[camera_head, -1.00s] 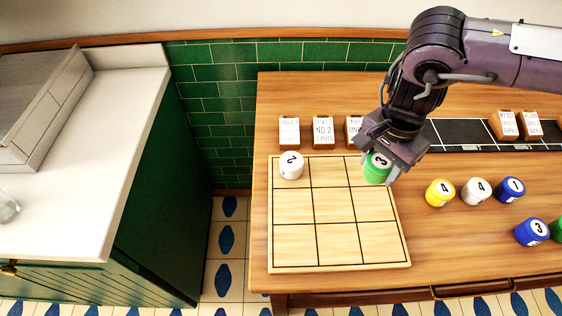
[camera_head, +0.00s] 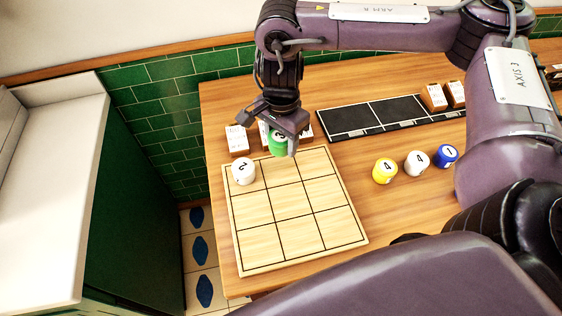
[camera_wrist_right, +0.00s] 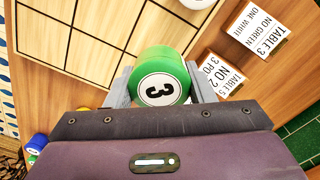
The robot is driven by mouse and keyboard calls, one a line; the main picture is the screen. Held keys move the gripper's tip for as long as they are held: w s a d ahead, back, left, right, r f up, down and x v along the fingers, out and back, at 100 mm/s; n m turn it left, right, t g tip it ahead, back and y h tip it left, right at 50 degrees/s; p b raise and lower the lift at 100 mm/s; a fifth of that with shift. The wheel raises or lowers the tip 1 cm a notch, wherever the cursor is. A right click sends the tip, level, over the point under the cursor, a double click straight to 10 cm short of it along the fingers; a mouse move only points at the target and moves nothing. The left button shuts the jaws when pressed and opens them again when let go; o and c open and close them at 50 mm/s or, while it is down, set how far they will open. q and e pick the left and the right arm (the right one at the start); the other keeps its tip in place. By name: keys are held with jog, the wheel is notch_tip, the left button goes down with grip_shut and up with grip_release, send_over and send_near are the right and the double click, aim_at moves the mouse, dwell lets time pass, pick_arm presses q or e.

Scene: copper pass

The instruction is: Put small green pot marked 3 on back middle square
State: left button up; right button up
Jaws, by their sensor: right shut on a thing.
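The small green pot marked 3 (camera_head: 279,143) is in my right gripper (camera_head: 279,146), by the back edge of the wooden grid board (camera_head: 302,233), behind or over the back middle square (camera_head: 282,172). I cannot tell its height above the board. In the right wrist view the pot (camera_wrist_right: 165,63) sits upright between both fingers of the right gripper (camera_wrist_right: 160,87), its 3 facing the camera. The back middle square looks empty. A white pot marked 2 (camera_head: 243,171) stands on the back left square. My left gripper is out of view.
White cards on wooden stands (camera_head: 237,140) stand close behind the board. A black strip (camera_head: 375,116) lies to the right. Yellow (camera_head: 384,170), white (camera_head: 417,163) and blue (camera_head: 446,155) pots stand right of the board. My arm hides the lower right.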

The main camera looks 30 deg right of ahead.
aim_at(281, 169)
notch_tip(281, 169, down, 3)
notch_tip(281, 169, down, 5)
jog(key=shift+r+p, duration=0.15)
jog(key=shift+p, duration=0.4)
jog(key=shift+f, duration=0.25)
jog(key=shift+f, duration=0.2)
jog(key=o, duration=1.1)
jog(key=shift+c, duration=0.2)
jog(key=shift+r, duration=0.15)
